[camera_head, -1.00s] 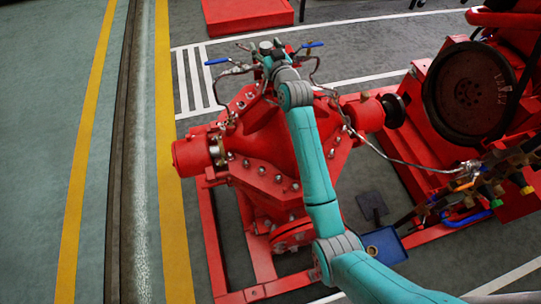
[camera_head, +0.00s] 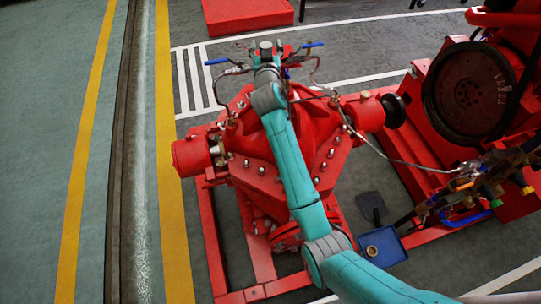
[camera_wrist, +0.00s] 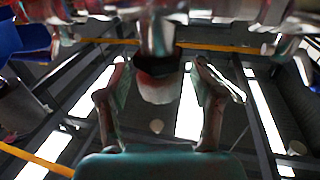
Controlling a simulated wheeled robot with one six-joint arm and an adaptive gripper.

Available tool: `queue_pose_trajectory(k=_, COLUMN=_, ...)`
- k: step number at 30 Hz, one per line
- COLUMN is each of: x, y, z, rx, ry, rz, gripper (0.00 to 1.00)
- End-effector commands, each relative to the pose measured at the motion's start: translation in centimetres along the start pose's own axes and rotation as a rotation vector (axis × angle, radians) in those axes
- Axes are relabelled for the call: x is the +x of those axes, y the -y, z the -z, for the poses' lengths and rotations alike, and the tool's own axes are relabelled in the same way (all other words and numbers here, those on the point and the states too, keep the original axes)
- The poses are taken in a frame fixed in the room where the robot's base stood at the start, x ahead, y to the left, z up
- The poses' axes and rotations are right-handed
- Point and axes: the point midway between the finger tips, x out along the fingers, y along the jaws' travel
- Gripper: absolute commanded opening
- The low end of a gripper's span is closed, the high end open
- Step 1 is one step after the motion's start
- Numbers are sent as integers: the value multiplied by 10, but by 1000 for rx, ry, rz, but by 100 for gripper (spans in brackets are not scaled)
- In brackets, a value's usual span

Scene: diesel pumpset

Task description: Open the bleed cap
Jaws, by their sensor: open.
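My gripper (camera_head: 266,50) is at the top of the red pump (camera_head: 240,130), among the pipework between two blue handles. In the wrist view its two fingers stand apart (camera_wrist: 160,72), open. A pale rounded piece (camera_wrist: 158,92) with a dark ring above it sits in the gap between the fingers, below the metal pipework in that picture. It looks like the bleed cap, but blur leaves this unsure. Gaps show between it and both fingers. In the head view my wrist covers the cap's place.
A blue valve handle (camera_head: 216,61) lies left of my gripper and another blue handle (camera_head: 313,44) lies right. Thin metal hoses (camera_head: 318,75) run close by. The dark flywheel (camera_head: 468,92) is at right. A blue tray (camera_head: 384,247) is below. Floor at left is clear.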

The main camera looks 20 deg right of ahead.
Motion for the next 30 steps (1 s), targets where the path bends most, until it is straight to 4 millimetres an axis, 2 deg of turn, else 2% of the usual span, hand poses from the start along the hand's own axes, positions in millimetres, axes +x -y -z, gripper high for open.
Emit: queue_pose_trajectory(k=30, x=-3, y=3, z=0, rx=0, ry=-1, rz=-559, gripper=66)
